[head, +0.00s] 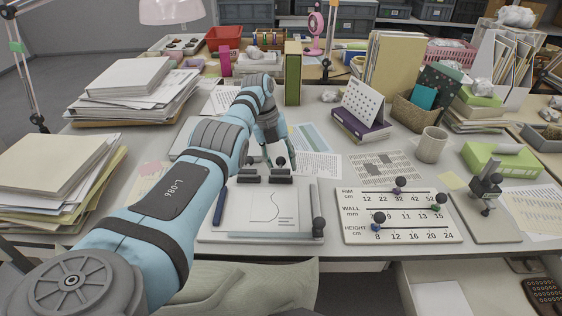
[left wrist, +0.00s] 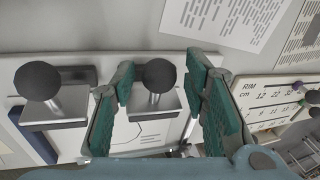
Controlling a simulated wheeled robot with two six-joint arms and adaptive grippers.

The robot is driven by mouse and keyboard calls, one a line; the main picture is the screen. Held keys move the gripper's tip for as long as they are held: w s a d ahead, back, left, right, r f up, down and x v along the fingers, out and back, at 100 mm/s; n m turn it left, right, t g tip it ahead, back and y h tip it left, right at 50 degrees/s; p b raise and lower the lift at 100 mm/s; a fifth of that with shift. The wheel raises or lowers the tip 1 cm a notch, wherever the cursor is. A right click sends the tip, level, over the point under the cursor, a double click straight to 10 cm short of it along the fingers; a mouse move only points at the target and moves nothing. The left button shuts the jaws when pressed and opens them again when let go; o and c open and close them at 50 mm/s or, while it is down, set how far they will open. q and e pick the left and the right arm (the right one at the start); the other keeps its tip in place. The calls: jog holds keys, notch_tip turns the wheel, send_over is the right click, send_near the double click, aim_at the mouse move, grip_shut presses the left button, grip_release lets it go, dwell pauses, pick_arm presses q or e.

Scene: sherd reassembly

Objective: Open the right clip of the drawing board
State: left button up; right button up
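The drawing board (head: 213,230) lies on the table with a white sheet on it. Two clips with dark round knobs sit at its far edge: the left clip (head: 249,177) and the right clip (head: 280,178). In the left wrist view the right clip (left wrist: 145,108) shows its metal plate and knob; the left clip (left wrist: 62,108) is beside it. My left gripper (head: 272,150) is open above the right clip. In the left wrist view its teal-padded fingers (left wrist: 162,82) stand on either side of the right knob, with gaps. My right gripper is out of view.
A blue pen (head: 221,205) lies on the board's left side. A knob on a slider (head: 318,228) stands at its right edge. A scale panel (head: 395,215) with several knobs is to the right. A purple book with a calendar (head: 362,125) stands behind; paper stacks (head: 45,170) fill the left.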

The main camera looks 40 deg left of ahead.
pick_arm(q)
jog(key=v, duration=0.7)
jog(key=shift+r, duration=0.2)
jog(key=shift+a, duration=0.15)
